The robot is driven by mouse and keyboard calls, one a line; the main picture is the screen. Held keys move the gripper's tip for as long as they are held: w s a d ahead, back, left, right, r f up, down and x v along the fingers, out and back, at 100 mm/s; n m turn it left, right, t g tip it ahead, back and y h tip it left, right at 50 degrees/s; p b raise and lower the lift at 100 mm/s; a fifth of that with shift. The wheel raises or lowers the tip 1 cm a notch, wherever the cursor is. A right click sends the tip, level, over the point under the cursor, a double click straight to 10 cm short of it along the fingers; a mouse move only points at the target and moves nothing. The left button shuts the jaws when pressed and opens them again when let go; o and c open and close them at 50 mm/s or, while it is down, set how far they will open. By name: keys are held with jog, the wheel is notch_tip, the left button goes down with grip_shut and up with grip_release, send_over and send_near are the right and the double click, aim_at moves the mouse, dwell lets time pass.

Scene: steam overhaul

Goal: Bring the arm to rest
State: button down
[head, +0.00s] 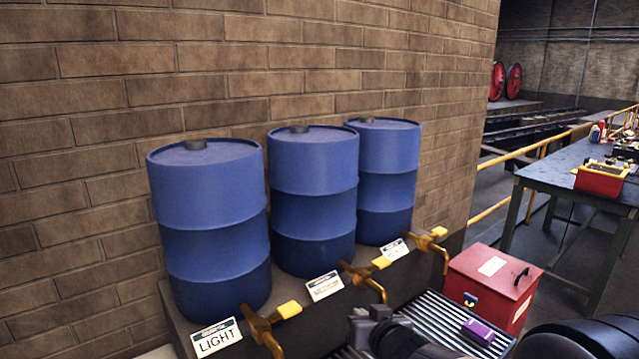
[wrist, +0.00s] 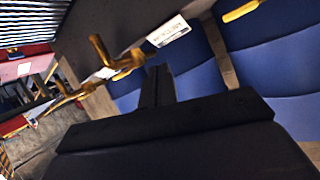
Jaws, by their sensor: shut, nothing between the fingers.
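My gripper (wrist: 157,88) is shut and empty in the wrist view, its dark fingers side by side. In the head view my gripper (head: 368,324) shows as a dark shape at the bottom edge, in front of the drums' ledge, with little detail. My dark arm runs from it to the bottom right corner. In the wrist view the fingers point toward the ledge, with a brass tap (wrist: 122,60) to their left and a blue drum (wrist: 200,80) behind.
Three blue drums (head: 208,225) stand on a ledge by a brick wall, with brass taps (head: 262,325) jutting forward. A red box (head: 492,285) stands right of a ribbed surface (head: 440,308) bearing a purple item (head: 479,331). A workbench (head: 570,178) is further right.

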jog(key=s+d+f+m+g+h+b, duration=0.2)
jog(key=s+d+f+m+g+b, duration=0.15)
jog(key=d+f+m, duration=0.35)
jog(key=s+d+f+m+g+h+b, duration=0.15)
jog(key=f+m+g, duration=0.3)
jog(key=f, duration=0.55)
jog(key=s+a+f+m+g+y+b, duration=0.2)
jog(key=s+a+f+m+y, duration=0.1)
jog(key=s+a+m+y, duration=0.1)
jog(key=shift+s+f+m+b, duration=0.25)
jog(key=shift+s+m+b, duration=0.15)
jog(key=shift+m, duration=0.35)
jog(key=shift+a, duration=0.1)
